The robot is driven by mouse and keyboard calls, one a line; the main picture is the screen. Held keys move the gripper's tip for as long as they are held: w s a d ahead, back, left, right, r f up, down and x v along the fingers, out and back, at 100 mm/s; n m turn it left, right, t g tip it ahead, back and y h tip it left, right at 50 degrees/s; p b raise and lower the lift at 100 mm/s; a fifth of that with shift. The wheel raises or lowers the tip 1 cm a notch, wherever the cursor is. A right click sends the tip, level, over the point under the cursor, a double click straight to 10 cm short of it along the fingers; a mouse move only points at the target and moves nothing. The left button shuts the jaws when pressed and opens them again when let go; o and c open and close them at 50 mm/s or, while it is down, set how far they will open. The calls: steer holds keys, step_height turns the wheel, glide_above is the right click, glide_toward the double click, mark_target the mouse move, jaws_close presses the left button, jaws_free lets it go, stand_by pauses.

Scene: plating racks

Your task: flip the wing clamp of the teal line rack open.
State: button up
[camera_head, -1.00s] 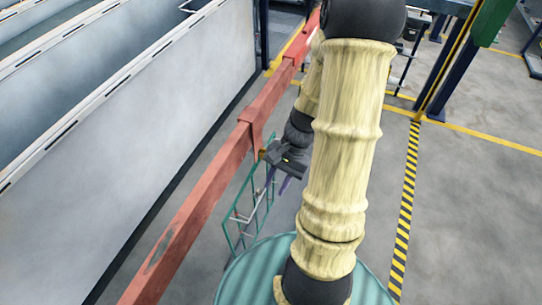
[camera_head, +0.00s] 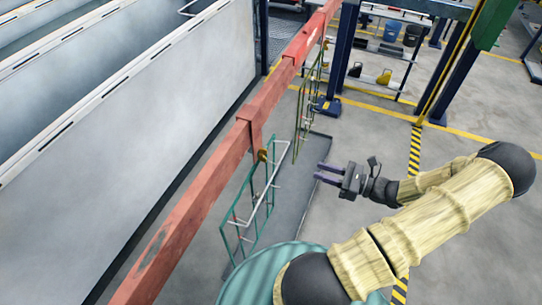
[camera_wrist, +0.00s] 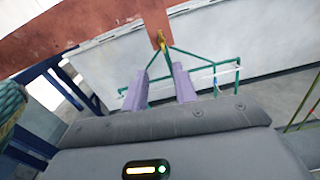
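The teal line rack (camera_head: 241,213) hangs below the red beam (camera_head: 197,198), and it also shows in the wrist view (camera_wrist: 239,82). A small yellow-orange piece (camera_head: 263,155) sits at its top against the beam. It shows in the wrist view too (camera_wrist: 161,41). Whether the wing clamp on it is open or shut is too small to tell. My gripper (camera_head: 319,173) is open and empty, its purple fingers apart. It is to the right of the rack, clear of it, with its fingers pointing toward the rack and beam.
Another green rack (camera_head: 306,112) hangs farther along the beam. A long pale tank wall (camera_head: 150,110) stands behind the beam. A dark grey strip (camera_head: 305,185) lies on the floor below the racks. Blue posts (camera_head: 345,55) stand at the back. Open floor lies around my gripper.

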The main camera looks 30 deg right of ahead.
stand_by(0.3)
steer(key=p+x, duration=0.5)
steer(key=x, duration=1.2)
steer(key=shift+w, duration=0.2)
steer(key=shift+a, duration=0.15)
jaws_close()
